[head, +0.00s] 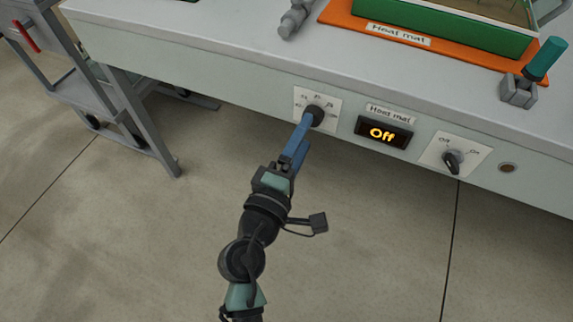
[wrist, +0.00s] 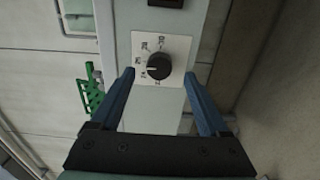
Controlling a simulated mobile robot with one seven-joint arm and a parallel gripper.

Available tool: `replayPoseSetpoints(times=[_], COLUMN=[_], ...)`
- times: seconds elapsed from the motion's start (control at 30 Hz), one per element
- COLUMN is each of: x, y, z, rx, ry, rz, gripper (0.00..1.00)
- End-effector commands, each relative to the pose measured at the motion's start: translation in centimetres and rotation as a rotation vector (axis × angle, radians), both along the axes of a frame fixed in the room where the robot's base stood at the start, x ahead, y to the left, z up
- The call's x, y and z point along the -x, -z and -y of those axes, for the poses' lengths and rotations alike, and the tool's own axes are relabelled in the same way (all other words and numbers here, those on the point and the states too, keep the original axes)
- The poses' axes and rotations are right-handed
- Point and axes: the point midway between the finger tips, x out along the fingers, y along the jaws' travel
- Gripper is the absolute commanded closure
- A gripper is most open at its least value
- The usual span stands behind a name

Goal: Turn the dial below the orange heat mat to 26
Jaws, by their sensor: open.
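The dial (head: 315,114) is a black knob on a white scale plate (head: 301,97), set in the bench's front panel below the orange heat mat (head: 340,14). In the wrist view the dial (wrist: 158,66) sits ahead of my gripper, between its two blue fingers; its numbers are too small to read surely. My gripper (head: 305,126) is open, and in the wrist view its fingertips (wrist: 158,74) are apart on either side of the knob with visible gaps. In the head view the near finger partly covers the plate.
A display (head: 384,134) reading "Off" is right of the dial, under a "Heat mat" label. A black switch knob (head: 453,161) on another white plate is further right. A green tray (head: 450,28) stands on the mat. A cart (head: 110,100) stands at left.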

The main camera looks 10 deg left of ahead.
Motion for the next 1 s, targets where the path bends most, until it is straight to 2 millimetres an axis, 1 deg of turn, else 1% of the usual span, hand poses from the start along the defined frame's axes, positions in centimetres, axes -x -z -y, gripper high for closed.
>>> replayPoseSetpoints(times=[0.03,0.2,0.3,0.4,0.6,1.0], x=[1.2,4.5,6.1,7.2,8.1,8.1], y=[0.0,0.1,0.1,0.1,0.0,0.0], z=[-0.4,-1.5,-2.0,-2.3,-2.6,-2.6], rx=[0.0,0.0,-0.001,-0.001,0.0,0.0], ry=[-0.002,-0.003,-0.002,-0.001,0.0,0.0], rz=[-0.003,-0.003,-0.003,-0.002,0.0,0.0], gripper=[0.21,0.21,0.21,0.21,0.21,0.21])
